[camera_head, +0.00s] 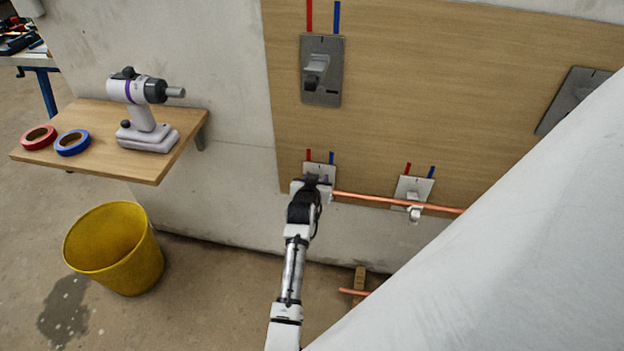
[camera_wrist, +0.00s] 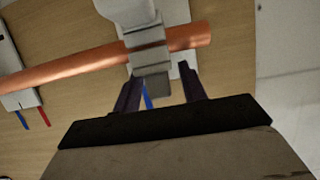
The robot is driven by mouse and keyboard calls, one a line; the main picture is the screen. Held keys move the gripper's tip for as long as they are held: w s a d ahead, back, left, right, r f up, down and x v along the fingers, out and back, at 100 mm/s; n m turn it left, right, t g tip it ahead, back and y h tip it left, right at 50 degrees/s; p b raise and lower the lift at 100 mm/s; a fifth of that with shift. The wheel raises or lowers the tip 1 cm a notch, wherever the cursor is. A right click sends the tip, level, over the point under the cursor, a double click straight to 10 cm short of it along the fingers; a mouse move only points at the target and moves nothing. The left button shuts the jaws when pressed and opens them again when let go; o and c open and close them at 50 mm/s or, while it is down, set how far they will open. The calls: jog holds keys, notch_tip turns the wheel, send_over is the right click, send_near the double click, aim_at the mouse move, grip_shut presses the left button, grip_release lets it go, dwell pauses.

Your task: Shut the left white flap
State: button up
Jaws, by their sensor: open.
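The left white flap shows large in the wrist view as a white rounded piece (camera_wrist: 125,10) with a grey ribbed part (camera_wrist: 149,58) crossing the copper pipe. Its white back plate (camera_head: 318,168) shows at the board's lower left in the head view, largely covered by my arm. My gripper (camera_head: 312,181) is at this plate.
A copper pipe (camera_head: 390,201) runs right to a second white unit (camera_head: 412,190). Grey units (camera_head: 321,70) and (camera_head: 572,100) sit higher on the board. Left are a wooden shelf (camera_head: 165,165) with a drill (camera_head: 145,110) and tape rolls, and a yellow bucket (camera_head: 115,248).

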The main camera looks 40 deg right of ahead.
jog(key=v, duration=1.3)
jog(key=shift+b, duration=0.4)
jog(key=shift+s, duration=0.1)
